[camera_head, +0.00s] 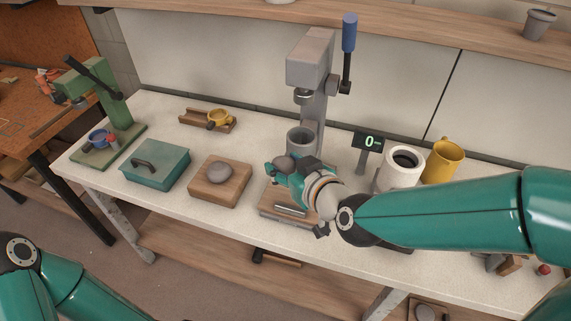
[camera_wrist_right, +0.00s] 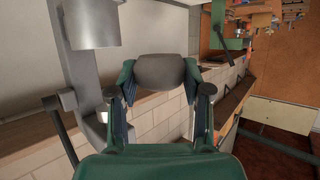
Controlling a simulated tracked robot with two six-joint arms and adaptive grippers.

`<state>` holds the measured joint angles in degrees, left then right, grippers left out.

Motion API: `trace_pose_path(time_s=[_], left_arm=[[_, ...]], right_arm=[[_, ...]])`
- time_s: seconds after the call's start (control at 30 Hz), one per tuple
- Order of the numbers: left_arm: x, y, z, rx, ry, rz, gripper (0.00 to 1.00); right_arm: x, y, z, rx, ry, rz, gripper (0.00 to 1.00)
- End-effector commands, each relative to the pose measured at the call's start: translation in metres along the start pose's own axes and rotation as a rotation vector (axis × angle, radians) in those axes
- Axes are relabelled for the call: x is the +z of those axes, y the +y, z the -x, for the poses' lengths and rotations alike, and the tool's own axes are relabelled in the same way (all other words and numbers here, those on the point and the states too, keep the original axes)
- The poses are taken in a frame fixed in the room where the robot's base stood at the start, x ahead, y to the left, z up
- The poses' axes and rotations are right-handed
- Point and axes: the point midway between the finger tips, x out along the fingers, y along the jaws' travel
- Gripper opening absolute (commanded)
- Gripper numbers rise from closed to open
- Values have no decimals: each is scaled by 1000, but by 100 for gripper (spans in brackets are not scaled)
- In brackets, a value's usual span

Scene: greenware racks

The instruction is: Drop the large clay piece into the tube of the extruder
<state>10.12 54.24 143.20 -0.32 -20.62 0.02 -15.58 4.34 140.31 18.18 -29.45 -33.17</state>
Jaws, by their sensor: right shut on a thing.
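My right gripper (camera_head: 284,167) is shut on a rounded grey clay piece (camera_head: 283,162). In the right wrist view the clay piece (camera_wrist_right: 160,70) sits between the two fingertips (camera_wrist_right: 160,80). The grey extruder (camera_head: 312,72) stands at the back middle of the table, with a blue-handled lever (camera_head: 349,34) raised. Its open-topped tube (camera_head: 300,136) is just behind and slightly right of the held clay, which looks beside the tube, not inside it. My left gripper is out of view.
A teal lidded box (camera_head: 155,168) and a green press (camera_head: 118,110) stand at left. A wooden holder with a yellow ring (camera_head: 219,118) lies behind.

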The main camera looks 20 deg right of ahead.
Motion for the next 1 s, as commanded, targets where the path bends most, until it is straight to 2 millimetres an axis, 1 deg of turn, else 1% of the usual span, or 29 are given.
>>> trace_pose_path(time_s=[0.27, 0.67, 1.0], left_arm=[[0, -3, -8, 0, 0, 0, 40], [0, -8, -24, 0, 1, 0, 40], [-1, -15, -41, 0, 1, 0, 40]], right_arm=[[-3, 12, -11, 2, 2, -2, 5], [-10, 36, -31, 2, 2, -2, 5], [-17, 56, -48, 1, 3, -1, 5]])
